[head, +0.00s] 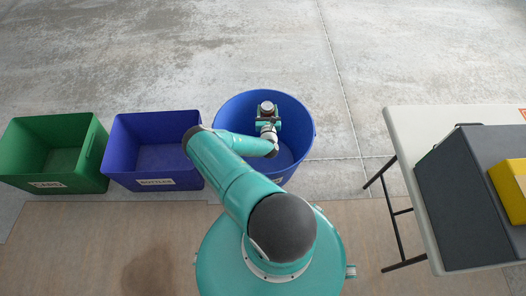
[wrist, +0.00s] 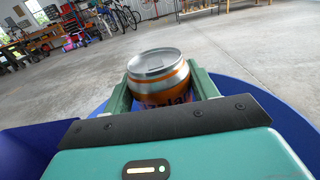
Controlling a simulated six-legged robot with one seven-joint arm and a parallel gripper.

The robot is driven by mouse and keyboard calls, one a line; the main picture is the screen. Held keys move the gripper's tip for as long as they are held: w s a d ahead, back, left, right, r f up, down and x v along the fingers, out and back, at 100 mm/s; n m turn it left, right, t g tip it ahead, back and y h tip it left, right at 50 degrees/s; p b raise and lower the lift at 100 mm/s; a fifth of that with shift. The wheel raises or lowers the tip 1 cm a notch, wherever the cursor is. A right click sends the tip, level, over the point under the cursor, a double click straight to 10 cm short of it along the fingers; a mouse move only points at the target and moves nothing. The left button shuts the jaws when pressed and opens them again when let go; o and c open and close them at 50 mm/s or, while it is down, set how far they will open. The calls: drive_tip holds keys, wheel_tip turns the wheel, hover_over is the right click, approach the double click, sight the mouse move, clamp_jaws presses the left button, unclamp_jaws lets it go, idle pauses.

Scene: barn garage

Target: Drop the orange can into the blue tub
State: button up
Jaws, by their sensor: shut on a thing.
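The orange can (wrist: 160,88) has a silver top and is held between the two fingers of my gripper (wrist: 162,95) in the wrist view. In the head view my gripper (head: 268,115) is over the round blue tub (head: 229,118), inside the outline of its rim. The silver top of the can (head: 267,106) shows there, and the rest of it is hidden. The blue tub's rim (wrist: 270,105) also shows behind and below the gripper in the wrist view. How high the can is above the tub floor I cannot tell.
A rectangular blue bin labelled BOTTLES (head: 157,183) stands left of the tub, with a green bin (head: 95,163) further left. A table (head: 402,128) at the right holds a dark grey box (head: 455,200) and a yellow item (head: 508,190). The concrete floor beyond is clear.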

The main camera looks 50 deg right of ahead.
drive_tip(key=shift+f, duration=2.6)
drive_tip(key=o, duration=1)
drive_tip(key=v, duration=1.3)
drive_tip(key=shift+s+a, duration=0.25)
drive_tip(key=shift+a, duration=0.05)
